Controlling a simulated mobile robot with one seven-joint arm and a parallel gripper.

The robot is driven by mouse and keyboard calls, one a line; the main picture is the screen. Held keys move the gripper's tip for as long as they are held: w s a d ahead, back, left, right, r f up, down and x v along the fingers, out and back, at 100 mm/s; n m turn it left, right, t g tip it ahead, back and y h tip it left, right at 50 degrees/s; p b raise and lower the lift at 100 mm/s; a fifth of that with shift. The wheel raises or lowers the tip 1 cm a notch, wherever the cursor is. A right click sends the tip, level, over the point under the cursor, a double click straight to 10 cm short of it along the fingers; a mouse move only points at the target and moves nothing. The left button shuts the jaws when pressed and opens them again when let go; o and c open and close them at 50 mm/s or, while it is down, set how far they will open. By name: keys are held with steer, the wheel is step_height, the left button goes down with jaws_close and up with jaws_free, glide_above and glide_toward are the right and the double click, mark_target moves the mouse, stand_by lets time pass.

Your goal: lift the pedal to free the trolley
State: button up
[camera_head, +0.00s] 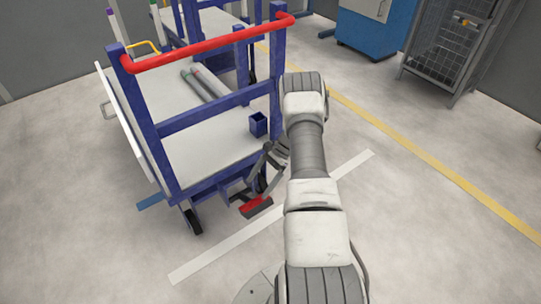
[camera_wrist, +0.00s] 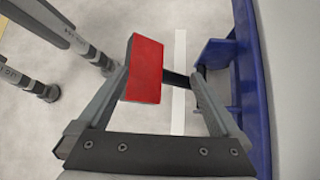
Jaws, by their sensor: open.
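The trolley (camera_head: 200,140) has a blue frame, a red top handle (camera_head: 210,40) and white shelf surfaces. Its red pedal (camera_head: 257,206) sticks out low at the near end, close above the floor. In the wrist view the red pedal (camera_wrist: 145,68) shows on a dark lever beside the blue frame (camera_wrist: 255,90). My gripper (camera_wrist: 162,80) is open, with the pedal's red face by the left finger and the lever running toward the right finger. I cannot tell whether they touch. In the head view my gripper (camera_head: 273,156) is partly hidden by my arm, above the pedal.
Grey pipes (camera_head: 203,84) lie on the trolley. A small blue holder (camera_head: 258,124) is fixed near its right post. A wheel (camera_head: 193,221) stands on the floor near a white line (camera_head: 230,245). A blue cabinet (camera_head: 372,28) and a mesh cage (camera_head: 448,45) stand behind. The floor right is clear.

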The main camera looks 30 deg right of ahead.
steer(key=w+d+r+b, duration=0.1)
steer(key=w+d+r, duration=0.3)
steer(key=d+r, duration=0.2)
steer(key=shift+w+d, duration=0.25)
steer(key=shift+d, duration=0.45)
stand_by(0.4)
steer(key=shift+r, duration=0.1)
steer(key=shift+r, duration=0.15)
